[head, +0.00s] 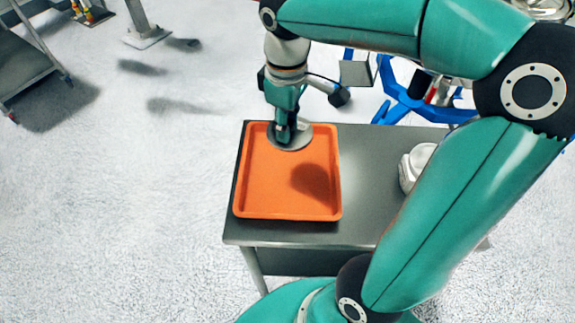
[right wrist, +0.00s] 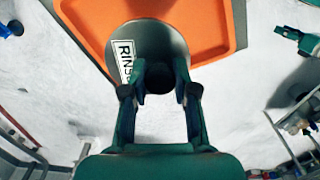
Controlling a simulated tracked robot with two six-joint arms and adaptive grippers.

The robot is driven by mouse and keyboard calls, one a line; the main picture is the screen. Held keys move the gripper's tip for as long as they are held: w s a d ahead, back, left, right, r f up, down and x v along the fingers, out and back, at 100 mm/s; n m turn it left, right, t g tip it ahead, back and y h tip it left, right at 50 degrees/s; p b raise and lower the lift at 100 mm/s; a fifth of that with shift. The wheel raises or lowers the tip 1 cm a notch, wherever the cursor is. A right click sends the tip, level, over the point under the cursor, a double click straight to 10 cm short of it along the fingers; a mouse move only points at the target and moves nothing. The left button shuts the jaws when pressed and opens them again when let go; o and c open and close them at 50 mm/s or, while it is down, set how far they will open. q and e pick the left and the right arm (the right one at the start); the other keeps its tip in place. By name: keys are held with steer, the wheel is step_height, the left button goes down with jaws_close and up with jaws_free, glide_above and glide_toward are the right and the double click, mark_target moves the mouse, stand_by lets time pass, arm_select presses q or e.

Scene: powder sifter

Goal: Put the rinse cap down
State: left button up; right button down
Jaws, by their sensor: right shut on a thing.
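The rinse cap (head: 301,140) is a grey round disc. In the right wrist view the cap (right wrist: 165,42) carries a white label with part of the word RINSE and a dark knob. My right gripper (head: 284,137) is shut on the knob, with one finger on each side of it in the right wrist view (right wrist: 160,90). The cap is over the far part of the orange tray (head: 262,205). A dark round shadow lies on the tray nearer the front, so the cap appears to be above the tray floor. The exact gap cannot be told. My left gripper is not in view.
The tray lies on the left part of a grey table (head: 372,150). A white container (head: 413,165) stands on the table's right side, partly hidden by my right arm. The tray is otherwise empty. A blue wheeled base (head: 412,103) stands behind the table.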

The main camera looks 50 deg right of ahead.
step_height(320, 180, down, 14)
steer(key=shift+r+b, duration=0.1)
steer(key=shift+b, duration=0.4)
steer(key=c, duration=1.3)
jaws_free()
steer(key=shift+c, duration=0.2)
steer(key=o, duration=0.4)
steer(key=shift+o, duration=0.2)
step_height(320, 180, up, 12)
steer(key=shift+p, duration=0.55)
